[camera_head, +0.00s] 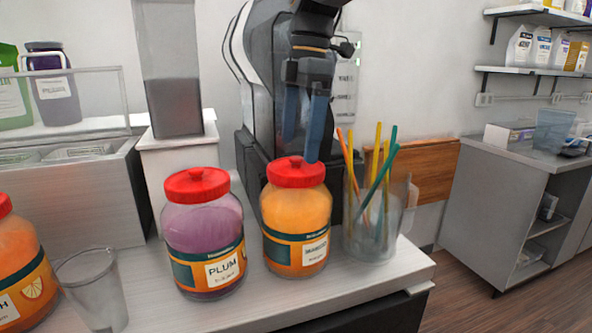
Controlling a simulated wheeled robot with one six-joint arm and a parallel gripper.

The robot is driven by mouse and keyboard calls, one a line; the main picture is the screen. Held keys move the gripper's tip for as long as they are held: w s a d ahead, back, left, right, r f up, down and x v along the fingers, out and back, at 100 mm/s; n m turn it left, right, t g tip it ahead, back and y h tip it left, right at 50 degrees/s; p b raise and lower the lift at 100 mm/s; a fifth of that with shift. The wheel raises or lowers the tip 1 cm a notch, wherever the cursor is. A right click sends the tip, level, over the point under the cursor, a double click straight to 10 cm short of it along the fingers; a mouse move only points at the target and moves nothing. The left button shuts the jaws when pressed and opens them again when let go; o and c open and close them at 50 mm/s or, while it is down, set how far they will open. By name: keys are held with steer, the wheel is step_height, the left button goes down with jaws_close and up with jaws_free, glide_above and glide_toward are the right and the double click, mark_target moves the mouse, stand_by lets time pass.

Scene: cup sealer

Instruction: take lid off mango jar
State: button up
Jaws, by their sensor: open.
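The mango jar (296,221) stands upright on the counter, filled with orange contents, its label partly readable. Its red lid (296,172) with a raised knob is on top. My gripper (300,135) points down with two blue fingers, open and empty. The fingers are over the lid in the picture, with the right fingertip overlapping the lid's rear right edge. I cannot tell whether they touch it.
The plum jar (203,232) with a red lid stands close on the left. A clear pitcher with colored straws (372,213) stands close on the right. An empty clear cup (94,287) and another orange jar (20,270) are farther left. A dark machine (255,130) is behind.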

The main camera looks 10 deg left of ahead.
mark_target(297, 158)
steer(key=shift+s+a+f+p, duration=0.15)
steer(key=shift+f+p, duration=0.3)
steer(key=shift+f, duration=0.9)
steer(key=shift+w+a+f+p, duration=0.1)
steer(key=shift+f+p, duration=0.3)
steer(key=shift+f, duration=0.9)
steer(key=c, duration=0.7)
